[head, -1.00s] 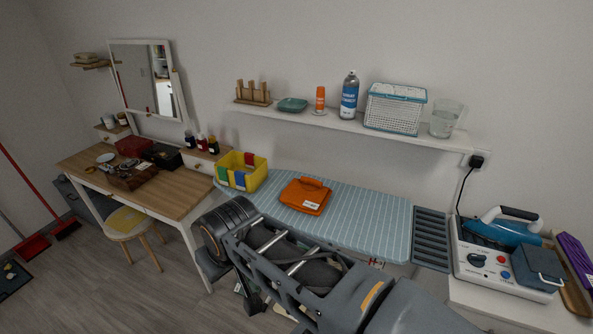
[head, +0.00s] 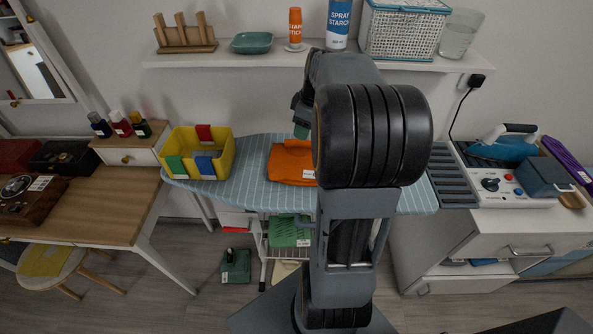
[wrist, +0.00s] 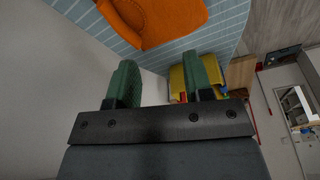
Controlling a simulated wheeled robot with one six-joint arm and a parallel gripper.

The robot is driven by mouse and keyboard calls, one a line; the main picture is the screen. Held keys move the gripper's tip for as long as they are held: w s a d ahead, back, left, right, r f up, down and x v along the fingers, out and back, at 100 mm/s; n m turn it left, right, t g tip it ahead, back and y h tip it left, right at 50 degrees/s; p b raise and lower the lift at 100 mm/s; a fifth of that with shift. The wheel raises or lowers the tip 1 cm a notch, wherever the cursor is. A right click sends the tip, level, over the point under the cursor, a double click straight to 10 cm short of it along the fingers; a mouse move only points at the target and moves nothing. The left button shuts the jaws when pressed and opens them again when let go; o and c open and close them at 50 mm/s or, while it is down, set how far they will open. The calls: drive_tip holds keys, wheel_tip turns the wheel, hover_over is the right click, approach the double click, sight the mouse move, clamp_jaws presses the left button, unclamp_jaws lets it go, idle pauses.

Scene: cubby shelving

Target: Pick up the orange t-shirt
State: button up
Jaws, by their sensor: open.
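The orange t-shirt (head: 291,163) lies folded on the striped blue ironing board (head: 245,186). My arm hides its right part in the head view. In the wrist view the orange t-shirt (wrist: 160,18) shows at the top, beyond the fingertips and apart from them. My gripper (wrist: 163,78) is open and empty, with its two green fingers spread. In the head view only a bit of my gripper (head: 301,118) shows, above the back of the t-shirt; the rest is behind my arm.
A yellow bin (head: 225,160) with coloured cloths stands at the board's left end. A wall shelf (head: 255,59) with a spray can (head: 338,25) and a basket (head: 403,32) runs above. A steam iron station (head: 500,170) stands at the right.

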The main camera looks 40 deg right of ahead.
sight(298, 160)
drive_tip(key=s+d+f+n+y+b, duration=0.1)
drive_tip(key=d+f, duration=0.3)
drive_tip(key=d, duration=0.2)
drive_tip(key=d+f+n+b, duration=0.1)
drive_tip(key=d+f+n, duration=0.1)
drive_tip(key=d+f, duration=0.35)
drive_tip(key=w+a, duration=0.2)
drive_tip(key=w, duration=0.1)
drive_tip(key=w+a+p, duration=0.1)
drive_tip(key=w, duration=0.1)
drive_tip(key=shift+w+a+r, duration=0.1)
drive_tip(key=shift+a+r, duration=0.25)
drive_tip(key=shift+r, duration=0.05)
drive_tip(key=w+a, duration=0.2)
drive_tip(key=a, duration=0.1)
drive_tip(key=shift+w+p, duration=0.35)
drive_tip(key=shift+x, duration=1.1)
drive_tip(key=shift+a+f, duration=0.1)
drive_tip(key=shift+f, duration=0.3)
drive_tip(key=shift+c, duration=0.2)
clamp_jaws()
